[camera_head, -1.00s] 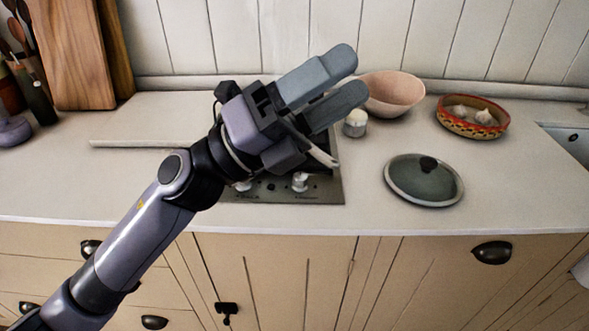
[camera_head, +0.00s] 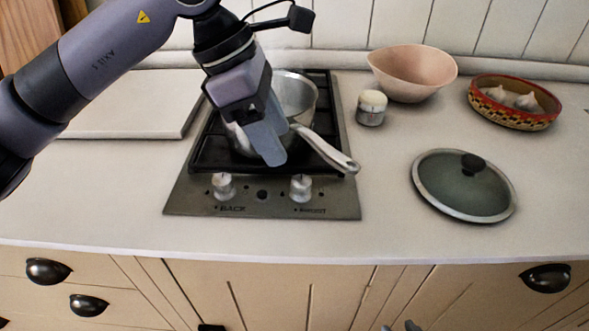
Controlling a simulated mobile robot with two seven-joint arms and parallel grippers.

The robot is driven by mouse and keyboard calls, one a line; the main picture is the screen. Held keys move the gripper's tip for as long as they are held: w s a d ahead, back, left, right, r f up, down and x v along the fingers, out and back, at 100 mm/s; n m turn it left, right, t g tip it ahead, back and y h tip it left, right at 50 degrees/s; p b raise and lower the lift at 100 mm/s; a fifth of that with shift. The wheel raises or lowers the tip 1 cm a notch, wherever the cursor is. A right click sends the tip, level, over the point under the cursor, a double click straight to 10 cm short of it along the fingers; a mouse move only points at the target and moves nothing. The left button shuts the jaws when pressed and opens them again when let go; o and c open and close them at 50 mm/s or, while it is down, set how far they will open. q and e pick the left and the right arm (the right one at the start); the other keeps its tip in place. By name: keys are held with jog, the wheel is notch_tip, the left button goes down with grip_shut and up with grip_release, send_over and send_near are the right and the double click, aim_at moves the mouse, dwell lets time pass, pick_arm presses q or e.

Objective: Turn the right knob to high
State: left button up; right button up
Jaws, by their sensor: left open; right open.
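The right knob (camera_head: 301,188) is a pale metal dial on the front panel of the cooktop (camera_head: 345,205). The left knob (camera_head: 223,186) sits beside it. Small labels show near the knobs, and the exact settings are too small to read. My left gripper (camera_head: 262,145) is open above the cooktop, behind and left of the right knob and apart from it. One finger is seen clearly; the other is mostly hidden. Two grey fingertips of my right gripper (camera_head: 399,327) show at the bottom edge, apart and far below the knobs.
A saucepan (camera_head: 299,92) stands on the cooktop, its handle (camera_head: 330,152) pointing front right above the right knob's side. A white-topped shaker (camera_head: 371,108), pink bowl (camera_head: 412,75), garlic bowl (camera_head: 515,102) and glass lid (camera_head: 464,185) are to the right. A white board (camera_head: 130,110) lies left.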

aim_at(298, 180)
pick_arm(q)
jog(key=b+x, duration=0.2)
jog(key=x, duration=0.2)
jog(key=b+x, duration=0.2)
jog(key=x, duration=0.2)
jog(key=shift+w+a+f, duration=0.1)
jog(key=shift+w+a, duration=0.1)
jog(key=shift+a, duration=0.05)
jog(key=shift+d+f, duration=0.1)
jog(key=shift+f, duration=0.1)
jog(key=c, duration=1)
pick_arm(e)
jog(key=shift+g, duration=0.3)
jog(key=f, duration=0.2)
jog(key=a+f, duration=0.1)
jog(key=f, duration=0.1)
